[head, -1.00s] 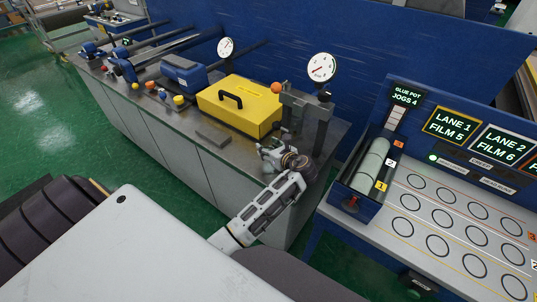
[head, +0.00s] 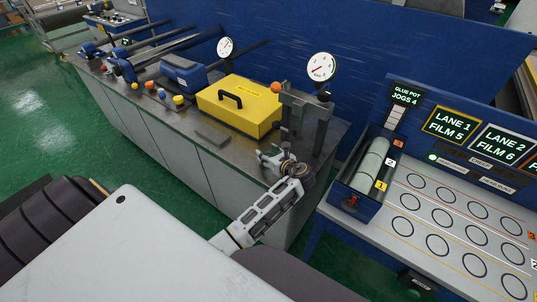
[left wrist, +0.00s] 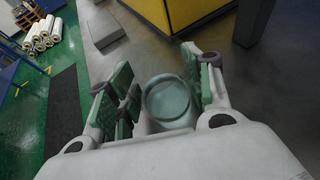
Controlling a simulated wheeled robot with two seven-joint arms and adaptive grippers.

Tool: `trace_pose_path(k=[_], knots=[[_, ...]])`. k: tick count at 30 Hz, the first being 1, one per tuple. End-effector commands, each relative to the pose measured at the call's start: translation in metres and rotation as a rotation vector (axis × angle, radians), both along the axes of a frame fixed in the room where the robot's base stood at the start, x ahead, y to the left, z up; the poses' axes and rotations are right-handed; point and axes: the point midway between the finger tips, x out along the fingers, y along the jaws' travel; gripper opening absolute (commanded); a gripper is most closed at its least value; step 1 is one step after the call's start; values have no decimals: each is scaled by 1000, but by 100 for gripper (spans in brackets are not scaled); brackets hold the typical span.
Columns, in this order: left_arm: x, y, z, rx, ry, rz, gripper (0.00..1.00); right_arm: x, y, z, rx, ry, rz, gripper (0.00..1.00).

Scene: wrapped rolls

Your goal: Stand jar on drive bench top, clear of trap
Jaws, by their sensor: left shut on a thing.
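My left gripper (head: 268,158) is over the near right end of the grey drive bench top (head: 236,152). In the left wrist view my left gripper (left wrist: 163,92) has its green-padded fingers on both sides of a pale teal round jar (left wrist: 168,101) and is shut on it. The jar looks upright, seen from above; its lower part is hidden, so I cannot tell whether it touches the bench top. In the head view the jar cannot be made out at the gripper. I cannot tell which part is the trap. My right gripper is not in view.
A yellow box (head: 240,106) with a black handle stands behind the gripper. A grey post (head: 321,135) and a dial gauge (head: 321,67) are beside it. A flat grey plate (head: 213,134) lies to the left. The lane table (head: 430,215) is to the right, across a gap.

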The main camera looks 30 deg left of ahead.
Motion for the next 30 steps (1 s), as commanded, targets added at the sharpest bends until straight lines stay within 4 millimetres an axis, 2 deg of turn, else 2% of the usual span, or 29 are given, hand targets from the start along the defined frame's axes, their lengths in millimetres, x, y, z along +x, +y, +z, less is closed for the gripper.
trace_pose_path(k=[5,6,11,25,30], knots=[[0,0,-1,0,1,0,24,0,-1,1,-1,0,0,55],[0,0,-2,0,1,0,52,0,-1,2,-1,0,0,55],[0,0,-2,0,0,0,72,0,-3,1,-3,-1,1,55],[0,0,0,0,-1,0,72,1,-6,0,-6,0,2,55],[-5,-11,4,-2,1,-1,72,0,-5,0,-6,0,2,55]])
